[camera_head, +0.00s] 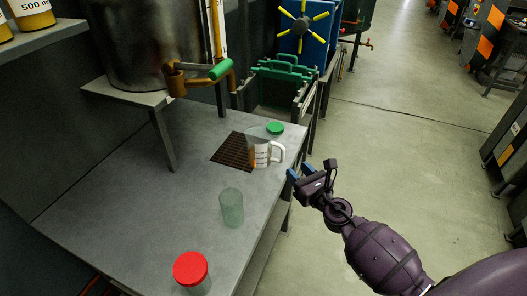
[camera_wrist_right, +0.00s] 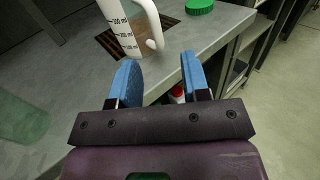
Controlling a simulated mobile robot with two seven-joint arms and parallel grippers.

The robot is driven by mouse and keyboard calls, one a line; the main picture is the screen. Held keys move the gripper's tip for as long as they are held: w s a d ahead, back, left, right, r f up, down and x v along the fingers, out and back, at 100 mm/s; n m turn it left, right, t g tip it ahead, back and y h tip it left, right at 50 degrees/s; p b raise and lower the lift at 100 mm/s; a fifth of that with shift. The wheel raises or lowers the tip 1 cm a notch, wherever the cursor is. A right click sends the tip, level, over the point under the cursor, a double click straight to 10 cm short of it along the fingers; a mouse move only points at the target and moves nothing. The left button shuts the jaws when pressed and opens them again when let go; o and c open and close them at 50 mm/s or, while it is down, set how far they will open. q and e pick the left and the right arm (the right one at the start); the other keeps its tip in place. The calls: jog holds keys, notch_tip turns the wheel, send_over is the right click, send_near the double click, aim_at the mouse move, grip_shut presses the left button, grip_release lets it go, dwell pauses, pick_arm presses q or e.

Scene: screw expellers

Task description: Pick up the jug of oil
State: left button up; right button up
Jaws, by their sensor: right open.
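The jug of oil (camera_head: 262,153) is a clear measuring jug with amber liquid low in it and a white handle on its right side. It stands upright over the right part of a dark drain grate on the grey table. It also shows at the top of the right wrist view (camera_wrist_right: 130,30), with its handle toward the gripper. My right gripper (camera_head: 302,173) is open and empty, just right of the jug near the table edge. Its blue fingers (camera_wrist_right: 158,75) are apart from the handle. My left gripper is not in view.
A green lid (camera_head: 275,128) lies behind the jug. A clear glass (camera_head: 231,208) and a red-lidded jar (camera_head: 190,270) stand nearer on the table. A metal tank with a green-handled tap (camera_head: 218,71) stands behind. Open floor lies right.

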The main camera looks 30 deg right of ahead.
aim_at(282, 159)
jog(key=shift+w+a, duration=0.25)
jog(key=shift+w, duration=1.8)
jog(key=shift+w+a, duration=0.2)
jog(key=shift+w, duration=1.85)
grip_shut()
jog(key=shift+r, duration=0.1)
